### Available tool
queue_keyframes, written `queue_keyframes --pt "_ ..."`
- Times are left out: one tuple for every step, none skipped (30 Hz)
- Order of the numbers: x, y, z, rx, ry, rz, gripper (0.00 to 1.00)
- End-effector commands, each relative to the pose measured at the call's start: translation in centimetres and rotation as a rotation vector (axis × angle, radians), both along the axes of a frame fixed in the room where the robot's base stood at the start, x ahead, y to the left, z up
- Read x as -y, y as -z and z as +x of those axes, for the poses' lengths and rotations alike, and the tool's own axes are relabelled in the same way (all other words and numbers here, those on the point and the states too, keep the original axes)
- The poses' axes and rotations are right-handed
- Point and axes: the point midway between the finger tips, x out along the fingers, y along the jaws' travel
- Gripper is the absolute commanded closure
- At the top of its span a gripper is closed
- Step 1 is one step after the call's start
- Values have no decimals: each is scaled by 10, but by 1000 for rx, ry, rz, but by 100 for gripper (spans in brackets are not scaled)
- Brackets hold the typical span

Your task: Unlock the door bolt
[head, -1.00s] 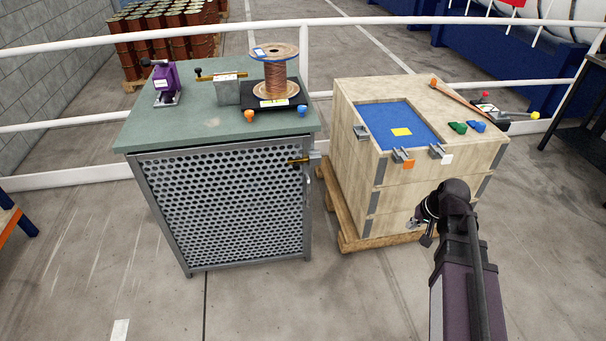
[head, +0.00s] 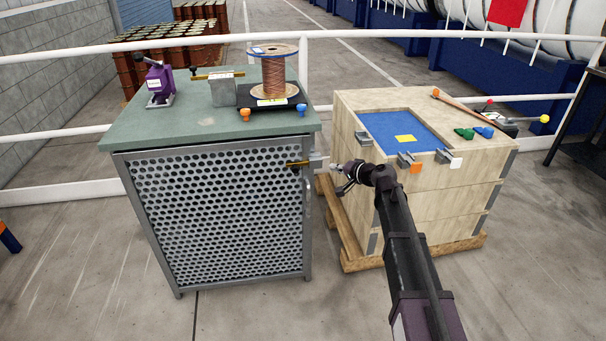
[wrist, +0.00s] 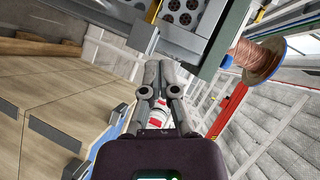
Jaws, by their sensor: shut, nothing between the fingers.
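The brass door bolt (head: 298,163) lies level at the upper right edge of the perforated cabinet door (head: 220,215), beside a grey bracket (head: 317,163). The door looks closed. My gripper (head: 338,178) is just right of the bracket and slightly lower, in front of the gap between cabinet and crate. In the wrist view my gripper (wrist: 160,66) is shut and empty, its fingers side by side, pointing toward the cabinet's edge. A small brass-coloured piece (wrist: 152,11) shows above the fingertips, with a grey block below it; I cannot tell whether the fingers touch anything.
A wooden crate (head: 430,210) with clamps and a blue recessed top stands close on the right, on a pallet. The green cabinet top (head: 185,128) holds a copper spool (head: 273,75) and a purple device (head: 158,80). The floor before the cabinet is clear.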

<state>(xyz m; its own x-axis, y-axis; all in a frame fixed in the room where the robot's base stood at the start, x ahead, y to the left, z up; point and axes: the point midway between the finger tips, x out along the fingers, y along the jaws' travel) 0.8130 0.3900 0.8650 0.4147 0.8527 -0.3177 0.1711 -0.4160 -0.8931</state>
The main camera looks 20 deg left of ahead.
Motion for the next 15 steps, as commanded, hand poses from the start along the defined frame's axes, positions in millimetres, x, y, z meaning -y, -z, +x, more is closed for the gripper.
queue_keyframes --pt "-1 0 0 0 1 1 100" --pt "0 0 0 0 1 2 100" --pt "0 -1 0 0 1 1 100" --pt "0 -1 0 0 1 1 100" --pt "0 -1 0 -1 0 1 100" --pt "0 -1 0 -1 0 1 100" --pt "0 -1 0 0 0 1 100" --pt "0 -1 0 0 0 1 100" --pt "0 0 0 0 0 0 100" --pt "-1 0 0 0 -1 0 100" --pt "-1 0 0 0 -1 0 100" --pt "-2 0 1 0 -1 0 100" --pt "-3 1 1 0 -1 0 100" --pt "-3 1 2 0 -1 0 100" --pt "-5 2 2 0 -1 0 100"
